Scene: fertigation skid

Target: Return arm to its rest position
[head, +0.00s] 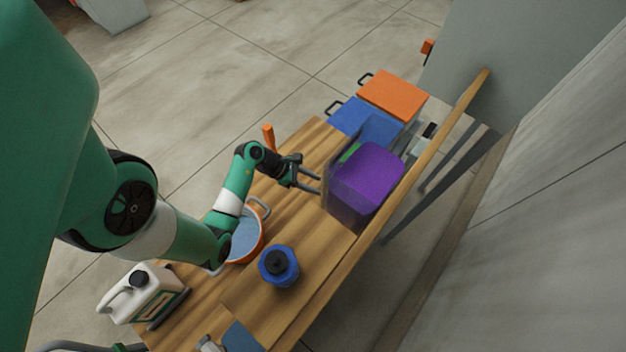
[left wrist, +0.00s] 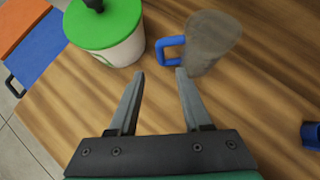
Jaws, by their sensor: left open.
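My left arm reaches in from the left over the wooden table (head: 300,262). A translucent greyish jug (left wrist: 213,45) with a blue handle (left wrist: 170,48) stands just ahead of the fingertips. A white tub with a green lid (left wrist: 103,27) stands ahead and to the left. My right gripper is not in view.
An orange pot (head: 246,240) lies under my left forearm. A wooden rail (head: 432,140) runs along the right.

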